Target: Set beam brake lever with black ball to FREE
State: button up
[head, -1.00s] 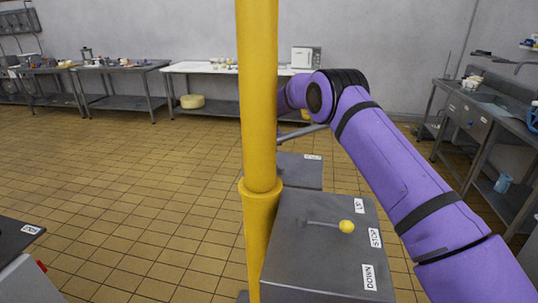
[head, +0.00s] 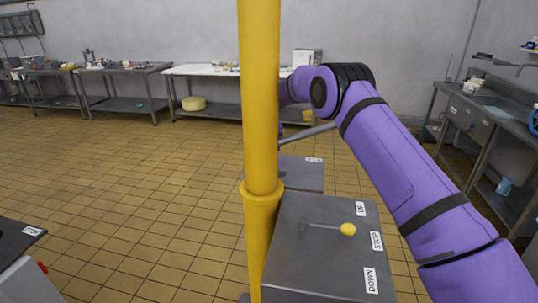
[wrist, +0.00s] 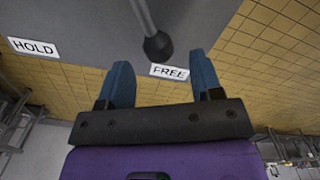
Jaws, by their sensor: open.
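In the wrist view, the lever with the black ball (wrist: 157,46) comes down from the top edge on a grey rod. Its ball is close to the left end of the FREE label (wrist: 169,72). The HOLD label (wrist: 33,48) is well to the left. My gripper (wrist: 159,62) is open, with one blue finger below left and one below right of the ball. I cannot tell whether either finger touches it. In the head view, my purple arm and the yellow post hide my gripper and the black ball.
A yellow post (head: 261,100) stands close in front. Right of it is a grey box (head: 325,262) with a yellow-ball lever (head: 347,229) and UP, STOP and DOWN labels. A lower grey box (head: 300,172) is behind. Open tiled floor lies to the left.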

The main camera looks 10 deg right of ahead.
notch_tip(320, 180, up, 7)
dwell(0.3)
jog(key=shift+f, duration=0.1)
